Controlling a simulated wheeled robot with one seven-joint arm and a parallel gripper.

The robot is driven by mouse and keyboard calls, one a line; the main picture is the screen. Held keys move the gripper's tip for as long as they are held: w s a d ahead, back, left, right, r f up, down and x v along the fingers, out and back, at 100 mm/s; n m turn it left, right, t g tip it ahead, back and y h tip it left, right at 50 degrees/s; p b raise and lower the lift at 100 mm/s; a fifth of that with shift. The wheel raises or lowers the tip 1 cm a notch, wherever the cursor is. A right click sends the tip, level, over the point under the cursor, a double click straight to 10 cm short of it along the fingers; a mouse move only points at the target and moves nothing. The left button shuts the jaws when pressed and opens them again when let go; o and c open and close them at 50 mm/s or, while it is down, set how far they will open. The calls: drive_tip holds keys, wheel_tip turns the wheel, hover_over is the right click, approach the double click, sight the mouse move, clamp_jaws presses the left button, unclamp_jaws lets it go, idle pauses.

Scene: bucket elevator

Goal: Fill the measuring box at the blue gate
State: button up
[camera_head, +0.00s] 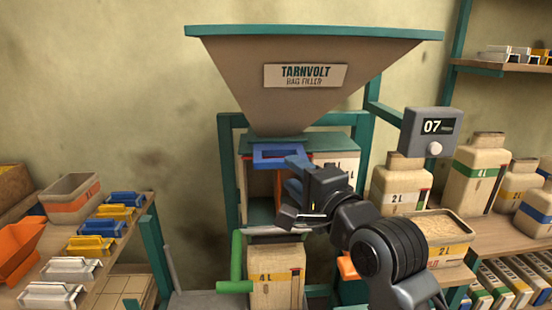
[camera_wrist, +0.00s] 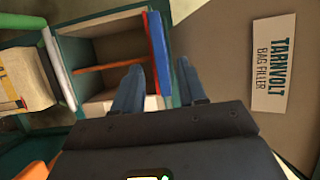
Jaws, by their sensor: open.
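The blue gate (camera_head: 265,155) is a flat blue frame under the spout of the tan hopper (camera_head: 230,65). In the wrist view the blue gate (camera_wrist: 160,50) is a strip running up between my fingertips. My gripper (camera_head: 290,174) is at its right end, with jaws open; its two blue fingers show apart in the wrist view (camera_wrist: 157,75). I cannot tell if they touch the gate. A tan 4 L box (camera_head: 268,275) stands below the hopper stand, its top partly hidden; it also shows at the wrist view's left (camera_wrist: 22,75). I cannot tell whether it is the measuring box.
A green handle (camera_head: 237,262) stands beside the 4 L box. A grey display (camera_head: 432,132) reads 07. The left bench holds coloured clips (camera_head: 92,245) and an orange scoop (camera_head: 18,250).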

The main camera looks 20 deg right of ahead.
sight(284, 166)
drive_tip(key=shift+w+a+p, duration=0.15)
drive_tip(key=shift+w+p, duration=0.1)
drive_tip(key=shift+w, duration=1.7)
drive_tip(key=shift+w+a+p, duration=0.15)
drive_tip(key=shift+w+p, duration=0.1)
drive_tip(key=shift+w, duration=1.65)
clamp_jaws()
